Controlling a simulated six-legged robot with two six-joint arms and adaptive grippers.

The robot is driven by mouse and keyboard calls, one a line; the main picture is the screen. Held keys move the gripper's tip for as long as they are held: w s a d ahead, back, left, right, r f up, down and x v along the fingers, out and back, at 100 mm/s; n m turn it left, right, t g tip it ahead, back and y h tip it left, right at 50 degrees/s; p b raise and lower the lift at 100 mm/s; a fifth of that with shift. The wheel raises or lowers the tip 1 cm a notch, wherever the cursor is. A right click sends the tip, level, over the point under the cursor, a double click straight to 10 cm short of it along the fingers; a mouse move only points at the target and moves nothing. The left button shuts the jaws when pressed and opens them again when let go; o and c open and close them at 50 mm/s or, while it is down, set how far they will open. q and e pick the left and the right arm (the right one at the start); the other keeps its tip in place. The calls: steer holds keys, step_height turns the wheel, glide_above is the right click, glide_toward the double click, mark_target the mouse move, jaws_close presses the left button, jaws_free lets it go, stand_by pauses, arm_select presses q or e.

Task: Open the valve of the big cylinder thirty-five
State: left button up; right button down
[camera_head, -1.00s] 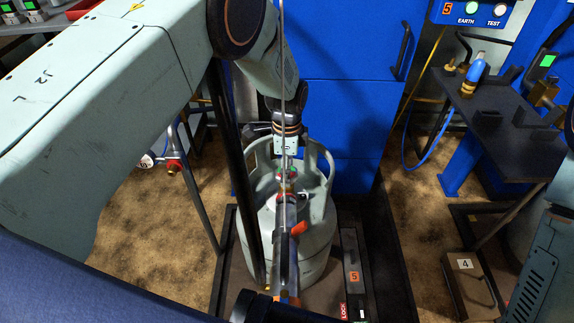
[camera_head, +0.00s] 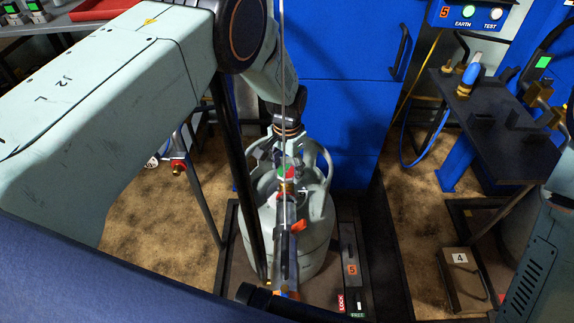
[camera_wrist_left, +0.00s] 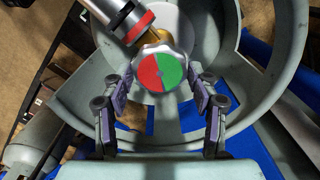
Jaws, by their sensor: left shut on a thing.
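The big pale grey cylinder (camera_head: 316,238) stands upright below my left arm, with a guard collar around its top. Its valve knob (camera_head: 286,172) has a red and green face. In the left wrist view the knob (camera_wrist_left: 162,76) shows red on the left and green on the right. My left gripper (camera_wrist_left: 163,100) reaches down inside the collar and is shut on the valve knob, one finger on each side. In the head view its fingers are hard to make out. No number thirty-five is readable on the cylinder. My right gripper is out of view.
A grey connector with an orange-red lever (camera_head: 298,226) joins the valve from the front. The cylinder stands on a dark scale platform, with an orange 5 label (camera_head: 352,269) beside it. A blue cabinet (camera_head: 345,110) rises behind. A dark table (camera_head: 500,130) stands at right.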

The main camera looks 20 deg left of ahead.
arm_select(q)
steer(key=n, duration=0.5)
steer(key=shift+n, duration=0.3)
steer(key=n, duration=0.5)
steer(key=shift+a+n, duration=0.1)
steer(key=shift+n, duration=0.2)
steer(key=n, duration=1)
steer(key=shift+s+n, duration=0.15)
steer(key=shift+n, duration=0.25)
steer(key=o, duration=1.2)
steer(key=shift+c, duration=0.2)
